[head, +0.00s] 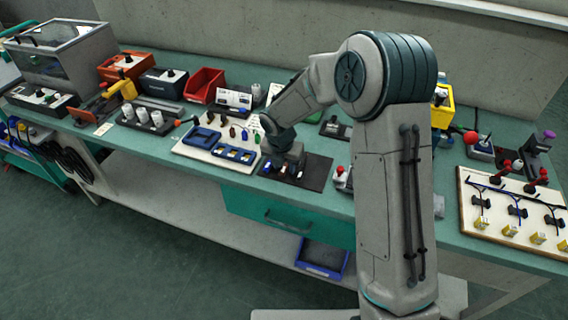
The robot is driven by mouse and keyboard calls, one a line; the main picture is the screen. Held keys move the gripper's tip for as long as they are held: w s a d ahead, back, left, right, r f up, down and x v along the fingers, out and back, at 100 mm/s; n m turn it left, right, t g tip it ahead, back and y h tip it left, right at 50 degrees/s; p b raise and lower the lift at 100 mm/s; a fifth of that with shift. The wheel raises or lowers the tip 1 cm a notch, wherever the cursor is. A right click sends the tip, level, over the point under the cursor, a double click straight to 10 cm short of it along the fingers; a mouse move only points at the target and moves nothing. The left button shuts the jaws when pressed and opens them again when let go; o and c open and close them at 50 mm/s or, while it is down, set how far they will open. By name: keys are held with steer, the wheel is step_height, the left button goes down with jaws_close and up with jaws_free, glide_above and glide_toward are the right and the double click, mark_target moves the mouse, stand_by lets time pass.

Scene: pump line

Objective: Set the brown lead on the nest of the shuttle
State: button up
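My gripper (284,160) is low over a black plate (315,181) near the bench's front edge. The arm hides its fingertips, so I cannot tell whether it is open or holds anything. Small pale and blue parts show on the plate under and beside my gripper. The plate may be the shuttle; I cannot make out its nest for sure. Small brown pieces (233,131) stand on a white board (184,149) just left of my gripper. I cannot tell which one, if any, is the brown lead.
Blue trays (236,154) lie on the white board. A red bin (204,85) and white cylinders (142,114) stand farther left. A wiring board (482,224) lies at the right. My arm hides part of the bench's middle. A green drawer (282,215) is below.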

jaws_close()
steer(key=shift+r+p, duration=2.7)
steer(key=shift+r, duration=0.35)
steer(key=shift+f, duration=0.1)
